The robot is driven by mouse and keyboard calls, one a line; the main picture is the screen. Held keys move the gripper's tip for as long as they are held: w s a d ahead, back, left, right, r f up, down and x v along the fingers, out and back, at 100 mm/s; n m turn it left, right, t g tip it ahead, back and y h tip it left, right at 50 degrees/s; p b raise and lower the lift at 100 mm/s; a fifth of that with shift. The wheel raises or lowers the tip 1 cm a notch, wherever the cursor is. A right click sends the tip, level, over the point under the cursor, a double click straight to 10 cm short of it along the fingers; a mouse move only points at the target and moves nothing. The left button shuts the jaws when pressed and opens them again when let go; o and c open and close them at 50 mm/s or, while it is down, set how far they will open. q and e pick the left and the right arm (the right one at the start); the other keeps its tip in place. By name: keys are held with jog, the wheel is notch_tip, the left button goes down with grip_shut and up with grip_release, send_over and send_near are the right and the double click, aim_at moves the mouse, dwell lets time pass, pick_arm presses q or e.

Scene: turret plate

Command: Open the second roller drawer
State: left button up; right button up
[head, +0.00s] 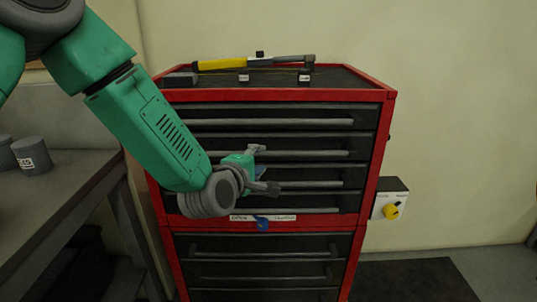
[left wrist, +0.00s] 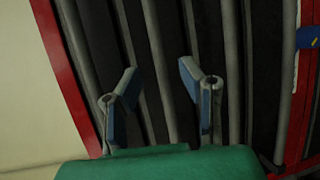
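A red roller cabinet (head: 378,150) with black drawers and long grey bar handles stands ahead in the head view. All its drawers look shut. The second drawer's handle (head: 320,154) is the second bar from the top. My left gripper (head: 265,168) is open in front of the upper drawers, one finger above the other. In the left wrist view the open fingers (left wrist: 162,88) point at the drawer fronts, and the second handle (left wrist: 158,65) lies across the gap between them. I cannot tell whether they touch it. My right gripper is not in view.
A yellow-handled tool (head: 222,64) and other items lie on the cabinet top. A grey bench (head: 60,195) with dark cups (head: 32,155) stands at left. Floor at right is clear.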

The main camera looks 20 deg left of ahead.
aim_at(267, 155)
pick_arm(q)
jog(key=x, duration=0.5)
jog(key=shift+w+d, duration=0.15)
jog(key=shift+w, duration=0.15)
jog(key=shift+f, duration=0.1)
grip_shut()
